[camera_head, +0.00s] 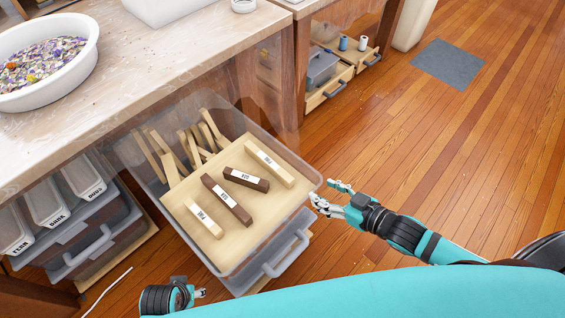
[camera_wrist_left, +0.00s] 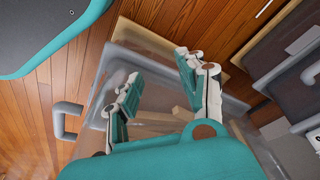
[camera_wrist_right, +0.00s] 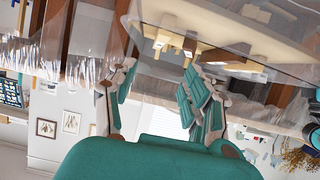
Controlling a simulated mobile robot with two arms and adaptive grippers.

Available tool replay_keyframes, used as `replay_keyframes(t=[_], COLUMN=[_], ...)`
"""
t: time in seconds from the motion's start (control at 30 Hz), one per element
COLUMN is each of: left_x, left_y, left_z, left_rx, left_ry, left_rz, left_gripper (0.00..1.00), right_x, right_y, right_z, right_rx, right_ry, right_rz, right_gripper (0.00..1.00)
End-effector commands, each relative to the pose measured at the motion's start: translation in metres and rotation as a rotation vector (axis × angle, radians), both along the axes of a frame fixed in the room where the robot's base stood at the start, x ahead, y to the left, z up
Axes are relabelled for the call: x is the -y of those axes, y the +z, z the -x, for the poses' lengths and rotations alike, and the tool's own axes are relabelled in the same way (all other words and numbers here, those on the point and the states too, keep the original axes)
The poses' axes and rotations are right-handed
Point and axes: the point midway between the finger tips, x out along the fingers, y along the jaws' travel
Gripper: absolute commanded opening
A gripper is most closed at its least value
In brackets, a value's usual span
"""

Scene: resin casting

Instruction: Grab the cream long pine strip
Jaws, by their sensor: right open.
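The cream long pine strip (camera_head: 270,163) lies flat on a wooden tray (camera_head: 238,244) in a pulled-out clear drawer. It is the strip nearest the tray's upper right edge and bears a white label. A shorter cream strip (camera_head: 204,218) lies at the lower left. A long dark strip (camera_head: 226,199) and a short dark one (camera_head: 246,179) lie between them. My right gripper (camera_head: 328,195) is open and empty, just right of the drawer's corner, apart from the strip. My left gripper (camera_wrist_left: 158,75) has its fingers apart and empty; little of it shows in the head view.
Loose wooden sticks (camera_head: 195,145) stand in the drawer's back part. The clear drawer wall (camera_head: 302,170) rises between my right gripper and the strips. The workbench (camera_head: 130,75) overhangs at upper left. Labelled bins (camera_head: 82,177) stand left. The floor at right is open.

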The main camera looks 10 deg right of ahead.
Motion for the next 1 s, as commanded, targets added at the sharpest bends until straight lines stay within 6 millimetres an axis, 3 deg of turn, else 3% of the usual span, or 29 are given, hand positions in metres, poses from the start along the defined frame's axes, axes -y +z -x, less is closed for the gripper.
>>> replay_keyframes(t=[0.17,0.63,1.0], left_x=[0.001,-0.001,-0.003], left_y=[0.003,0.086,0.119], left_z=[-0.001,-0.005,0.001], left_rx=[0.005,0.048,0.066], left_ry=[0.000,0.009,0.010], left_rz=[0.001,0.003,0.003], left_gripper=[0.40,0.40,0.40], right_x=[-0.004,-0.051,-0.065], right_y=[-0.004,-0.041,-0.054], right_z=[-0.006,-0.079,-0.099], right_rx=[0.009,0.009,0.006], right_ry=[0.004,0.004,0.004], right_rz=[-0.004,-0.005,-0.003], right_gripper=[0.50,0.50,0.50])
